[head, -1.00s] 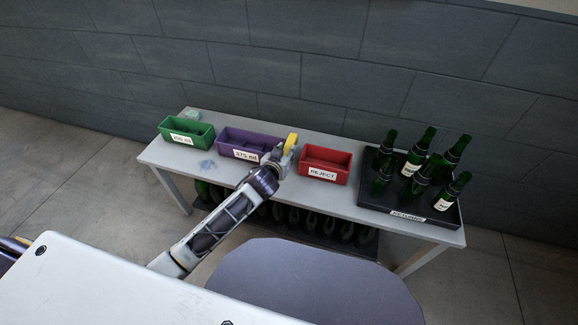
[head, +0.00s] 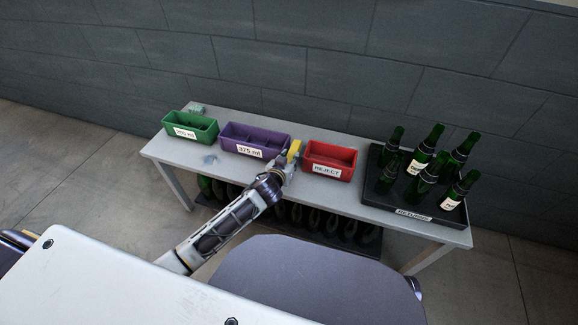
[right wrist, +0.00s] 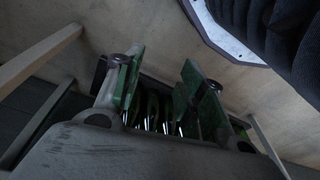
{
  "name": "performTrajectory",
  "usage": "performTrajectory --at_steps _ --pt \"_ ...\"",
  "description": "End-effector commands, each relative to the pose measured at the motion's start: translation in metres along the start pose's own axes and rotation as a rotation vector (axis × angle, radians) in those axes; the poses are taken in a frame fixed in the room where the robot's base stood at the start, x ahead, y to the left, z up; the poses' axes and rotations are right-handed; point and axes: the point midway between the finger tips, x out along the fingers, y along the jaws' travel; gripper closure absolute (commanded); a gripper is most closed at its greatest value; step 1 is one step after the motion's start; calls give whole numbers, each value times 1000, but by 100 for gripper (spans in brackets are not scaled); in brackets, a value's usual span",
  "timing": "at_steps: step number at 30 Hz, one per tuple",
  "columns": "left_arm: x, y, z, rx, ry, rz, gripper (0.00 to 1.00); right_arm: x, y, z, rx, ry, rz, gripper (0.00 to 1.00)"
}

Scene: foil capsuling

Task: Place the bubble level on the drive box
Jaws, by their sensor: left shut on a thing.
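My left gripper (head: 287,161) is over the bench, between the purple bin and the red bin. It is shut on a small yellow thing (head: 295,150), which looks like the bubble level; the gripper hides part of it. I cannot make out a drive box in these views. My right gripper (right wrist: 161,88) shows in the right wrist view, with its two fingers apart and nothing between them. It points down towards dark bottles under the bench.
The grey bench (head: 350,203) carries a green bin (head: 190,131), a purple bin (head: 255,145), a red reject bin (head: 328,170) and a black tray (head: 376,203) of several green bottles (head: 415,175). More bottles lie below. A grey rounded surface (head: 310,290) is in front.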

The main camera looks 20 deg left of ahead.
Motion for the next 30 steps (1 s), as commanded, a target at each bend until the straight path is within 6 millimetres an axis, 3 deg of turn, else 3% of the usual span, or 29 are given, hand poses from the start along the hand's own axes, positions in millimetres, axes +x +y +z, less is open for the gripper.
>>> performTrajectory --at_steps 10,15,26,27,30 --pt "13 0 30 0 -1 1 99 -10 -2 -8 -1 26 -7 60" --pt "14 0 33 1 1 1 99 -19 -3 -13 -2 45 -8 60" --pt "15 0 36 0 0 1 99 -13 -4 -5 -2 28 -10 60" --pt "15 0 36 0 -1 1 66 -14 -4 -5 -2 29 -10 60" --pt "15 0 36 0 -1 1 61 -15 -5 -5 -2 31 -10 60"
